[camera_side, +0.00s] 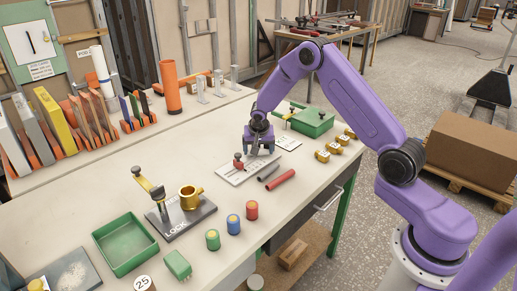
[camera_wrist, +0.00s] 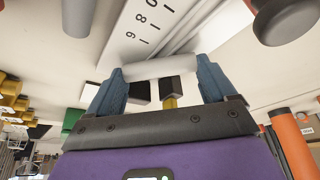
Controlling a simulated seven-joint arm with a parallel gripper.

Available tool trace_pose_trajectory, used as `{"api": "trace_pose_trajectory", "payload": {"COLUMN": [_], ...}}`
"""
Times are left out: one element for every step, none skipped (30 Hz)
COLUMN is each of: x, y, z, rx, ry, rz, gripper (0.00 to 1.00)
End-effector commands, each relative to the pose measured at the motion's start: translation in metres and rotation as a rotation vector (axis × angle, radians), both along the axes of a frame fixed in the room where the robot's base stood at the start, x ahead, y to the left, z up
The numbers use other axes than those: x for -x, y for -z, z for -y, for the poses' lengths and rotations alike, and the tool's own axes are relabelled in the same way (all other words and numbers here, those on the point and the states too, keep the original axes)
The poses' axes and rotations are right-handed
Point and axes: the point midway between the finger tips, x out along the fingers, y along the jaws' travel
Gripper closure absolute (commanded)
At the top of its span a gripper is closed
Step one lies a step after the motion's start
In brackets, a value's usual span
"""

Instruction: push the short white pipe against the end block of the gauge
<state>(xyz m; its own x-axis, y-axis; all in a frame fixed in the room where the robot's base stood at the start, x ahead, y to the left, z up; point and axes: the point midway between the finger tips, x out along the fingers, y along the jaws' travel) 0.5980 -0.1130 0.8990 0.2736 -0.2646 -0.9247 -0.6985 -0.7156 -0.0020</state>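The short white pipe (camera_wrist: 160,67) lies crosswise between my fingertips in the wrist view, one end at each finger. My gripper (camera_wrist: 160,75) is shut on it, the fingers apart by its length. It also shows in the side view, where my gripper (camera_side: 261,150) is low at the far end of the gauge (camera_side: 232,179) and hides the pipe. The gauge is a flat white plate with printed numbers; it shows in the wrist view (camera_wrist: 128,35) just past the pipe. Two dark blocks (camera_wrist: 171,88) show behind the pipe. I cannot tell whether one is the end block.
A grey pipe (camera_side: 268,173) and a red pipe (camera_side: 281,180) lie beside the gauge. A green box (camera_side: 313,123) stands behind my gripper.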

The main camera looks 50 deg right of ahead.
Motion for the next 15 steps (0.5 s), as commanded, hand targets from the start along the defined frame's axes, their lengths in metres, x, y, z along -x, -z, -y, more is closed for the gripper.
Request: {"api": "trace_pose_trajectory", "payload": {"x": [0.0, 0.0, 0.0, 0.0, 0.0, 0.0, 0.0, 0.0, 0.0, 0.0, 0.001, 0.001, 0.002, 0.002, 0.003], "y": [-0.002, -0.002, -0.002, -0.002, -0.002, -0.002, -0.002, -0.002, -0.002, -0.003, -0.004, -0.006, -0.008, -0.011, -0.016], "z": [0.016, 0.016, 0.016, 0.016, 0.016, 0.016, 0.016, 0.016, 0.016, 0.016, 0.015, 0.015, 0.014, 0.013, 0.012], "rx": [0.01, 0.01, 0.01, 0.01, 0.01, 0.01, 0.01, 0.01, 0.011, 0.011, 0.011, 0.011, 0.012, 0.012, 0.012], "ry": [0.013, 0.013, 0.013, 0.013, 0.013, 0.013, 0.013, 0.013, 0.013, 0.013, 0.013, 0.013, 0.013, 0.013, 0.014], "rz": [0.003, 0.003, 0.003, 0.003, 0.003, 0.003, 0.003, 0.001, 0.002, 0.002, 0.002, 0.002, 0.002, 0.003, 0.005], "gripper": [0.0, 0.0, 0.0, 0.0, 0.0, 0.0, 0.0, 0.0, 0.0, 0.0, 0.0, 0.0, 0.0, 0.0, 0.0]}}
